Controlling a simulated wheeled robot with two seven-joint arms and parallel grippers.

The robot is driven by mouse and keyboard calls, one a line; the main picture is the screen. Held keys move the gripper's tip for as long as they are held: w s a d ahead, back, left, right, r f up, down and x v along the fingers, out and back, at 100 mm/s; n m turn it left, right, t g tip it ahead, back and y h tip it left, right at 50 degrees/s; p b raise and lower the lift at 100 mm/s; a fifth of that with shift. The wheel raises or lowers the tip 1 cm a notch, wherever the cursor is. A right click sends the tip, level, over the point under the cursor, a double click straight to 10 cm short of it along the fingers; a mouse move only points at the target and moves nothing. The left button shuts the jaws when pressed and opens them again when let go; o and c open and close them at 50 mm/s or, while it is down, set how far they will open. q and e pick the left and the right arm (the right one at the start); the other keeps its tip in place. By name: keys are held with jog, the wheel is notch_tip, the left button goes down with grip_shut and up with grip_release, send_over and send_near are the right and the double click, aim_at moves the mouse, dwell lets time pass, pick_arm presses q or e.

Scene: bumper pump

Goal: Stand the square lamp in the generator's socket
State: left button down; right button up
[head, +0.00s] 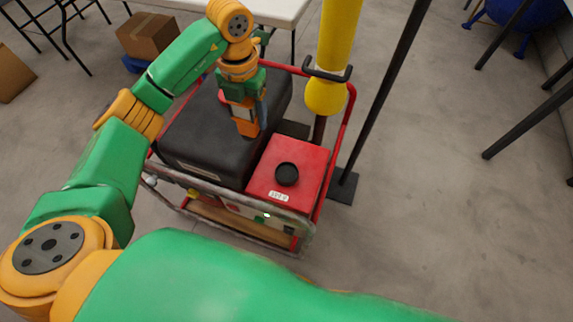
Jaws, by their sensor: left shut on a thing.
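The generator (177,158) has a red tube frame, a black body and a red box at its right. On top of the red box is a round black socket (287,174) with a small white label in front of it. My left gripper (248,122) points down over the black body, left of and behind the socket. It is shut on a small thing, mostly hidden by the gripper. Orange and grey-blue parts show at its tip, but I cannot tell lamp from fingers. I cannot make out the lamp's square shape. My right gripper is out of view.
A tall yellow tube (338,40) stands behind the red box, by a black bracket on the frame. A black pole (383,90) rises from a foot plate at the right. A white table (270,8) and a cardboard box (148,36) are behind.

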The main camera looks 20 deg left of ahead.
pick_arm(q)
jog(key=d+f, duration=0.3)
jog(key=s+d+f, duration=0.1)
jog(key=d+f, duration=0.2)
jog(key=s+d+f, duration=0.1)
jog(key=d+f, duration=0.2)
jog(key=f, duration=0.1)
jog(key=shift+s+d+f, duration=0.1)
jog(key=shift+s+d, duration=0.05)
jog(key=shift+f, duration=0.3)
jog(key=shift+f, duration=0.1)
jog(key=shift+c, duration=0.4)
grip_release()
